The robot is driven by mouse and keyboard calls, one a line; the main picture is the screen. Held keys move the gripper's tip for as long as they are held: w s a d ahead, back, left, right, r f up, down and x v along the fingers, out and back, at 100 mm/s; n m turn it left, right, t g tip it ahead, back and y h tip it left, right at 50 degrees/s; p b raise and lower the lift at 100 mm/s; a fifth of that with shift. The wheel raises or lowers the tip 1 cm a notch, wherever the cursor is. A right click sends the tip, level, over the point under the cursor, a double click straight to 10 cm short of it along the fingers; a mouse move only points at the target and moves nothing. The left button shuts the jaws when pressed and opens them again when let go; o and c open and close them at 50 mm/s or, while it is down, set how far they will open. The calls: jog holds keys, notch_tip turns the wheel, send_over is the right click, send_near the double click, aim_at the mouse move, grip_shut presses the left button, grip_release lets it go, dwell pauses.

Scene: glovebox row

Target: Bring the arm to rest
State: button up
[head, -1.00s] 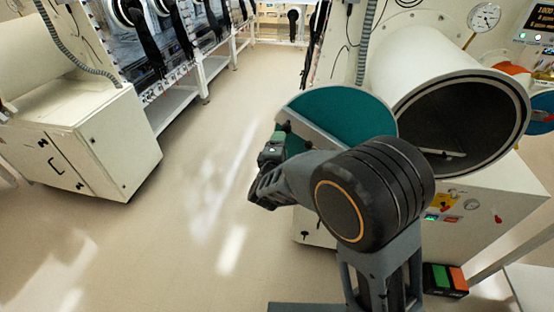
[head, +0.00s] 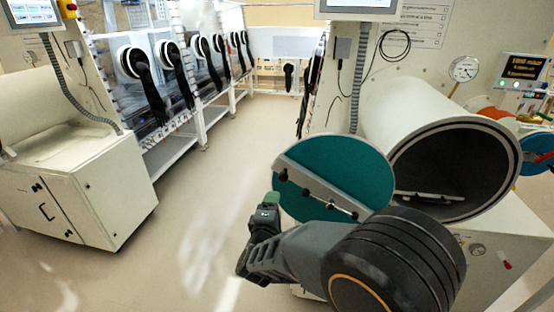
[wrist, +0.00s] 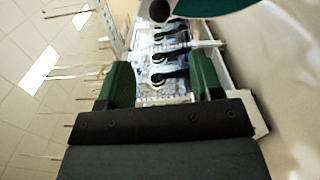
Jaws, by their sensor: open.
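My gripper (wrist: 162,82) shows two green fingers standing apart in the wrist view, with nothing between them but the distant glovebox row. In the head view my gripper (head: 268,203) is beside the left edge of the green round door (head: 335,168). My arm reaches in from the lower right. The door stands swung open, with a bar and dark knobs across its face. I cannot tell from these views how close my gripper is to the door. Part of the door also shows at the top of the wrist view (wrist: 205,5).
The open cylindrical chamber (head: 400,108) is at the right, with a tray (head: 430,196) inside. A white cabinet (head: 90,200) stands at the left. Gloveboxes with black gloves (head: 150,85) line the back left. The floor aisle (head: 215,170) between is clear.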

jog(key=s+a+f+m+g+y, duration=0.3)
jog(key=a+f+m+g+y, duration=0.1)
jog(key=a+f+g+y, duration=0.3)
jog(key=s+d+m+g+y, duration=0.1)
jog(key=s+d+m+g, duration=0.15)
jog(key=s, duration=0.25)
jog(key=s+d+r+m+g+h, duration=0.1)
jog(key=s+d+r+m, duration=0.1)
jog(key=d, duration=0.5)
jog(key=s+d+r+m+g+h, duration=0.1)
jog(key=s+d+r+m+h, duration=0.1)
jog(key=s+d+m, duration=0.3)
jog(key=s+d+r+m+g+h, duration=0.1)
jog(key=s+d+r+m, duration=0.2)
jog(key=d, duration=0.8)
jog(key=shift+s+r+m+g+h, duration=0.3)
jog(key=shift+r+m+g+h, duration=0.1)
jog(key=shift+r, duration=0.2)
